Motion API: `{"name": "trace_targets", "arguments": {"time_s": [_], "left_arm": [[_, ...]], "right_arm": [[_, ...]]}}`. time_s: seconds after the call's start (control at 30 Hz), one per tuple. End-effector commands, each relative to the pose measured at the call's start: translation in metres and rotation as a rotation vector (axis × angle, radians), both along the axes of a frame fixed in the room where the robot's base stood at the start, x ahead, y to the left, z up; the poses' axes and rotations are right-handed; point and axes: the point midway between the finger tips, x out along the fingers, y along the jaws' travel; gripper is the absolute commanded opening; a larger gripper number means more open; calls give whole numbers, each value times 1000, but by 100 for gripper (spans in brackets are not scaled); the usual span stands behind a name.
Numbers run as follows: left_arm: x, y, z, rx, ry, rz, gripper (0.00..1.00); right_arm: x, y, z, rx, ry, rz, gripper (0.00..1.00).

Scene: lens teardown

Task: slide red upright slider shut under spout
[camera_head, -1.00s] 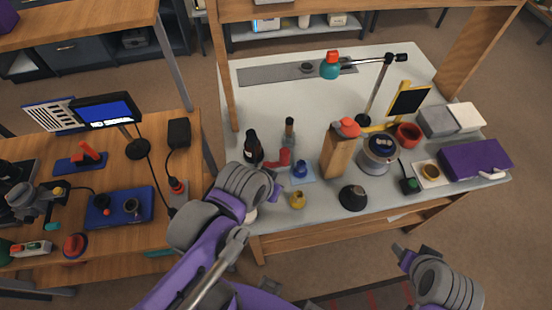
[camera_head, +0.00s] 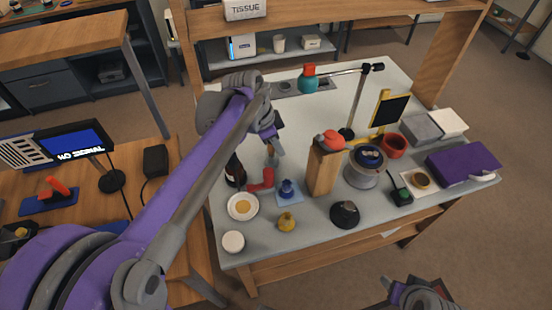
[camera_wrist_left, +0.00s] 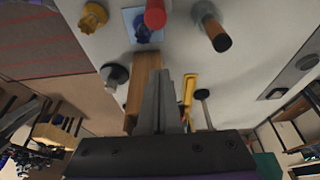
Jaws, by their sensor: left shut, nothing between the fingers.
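A red L-shaped piece (camera_head: 262,181) stands on the table with a short upright part; I cannot make out a spout or slider on it. It shows as a red round end in the left wrist view (camera_wrist_left: 154,14). A tall wooden block (camera_head: 323,170) with a red rounded top (camera_head: 329,140) stands to its right. My left gripper (camera_head: 279,122) is above the table, beyond the red piece and left of the block. Its fingers (camera_wrist_left: 162,85) are shut and empty. My right gripper (camera_head: 392,288) is partly visible at the bottom edge; its jaws are unclear.
The back left tabletop is clearer.

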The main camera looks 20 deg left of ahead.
Motion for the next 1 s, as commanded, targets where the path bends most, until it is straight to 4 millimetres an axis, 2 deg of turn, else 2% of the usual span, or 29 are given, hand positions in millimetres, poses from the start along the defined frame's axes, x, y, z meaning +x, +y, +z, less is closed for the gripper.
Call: {"name": "trace_targets", "arguments": {"time_s": [0.47,0.5,0.7,1.0], "left_arm": [[19,-25,-91,1,0,0,0],[13,-16,-87,1,0,7,0],[-3,3,-86,1,-1,5,0],[-7,7,-86,1,0,2,0]], "right_arm": [[-2,0,-9,0,4,0,62],[-2,0,-6,0,3,0,62],[-1,0,-3,0,1,0,62],[-1,0,-3,0,1,0,62]]}}
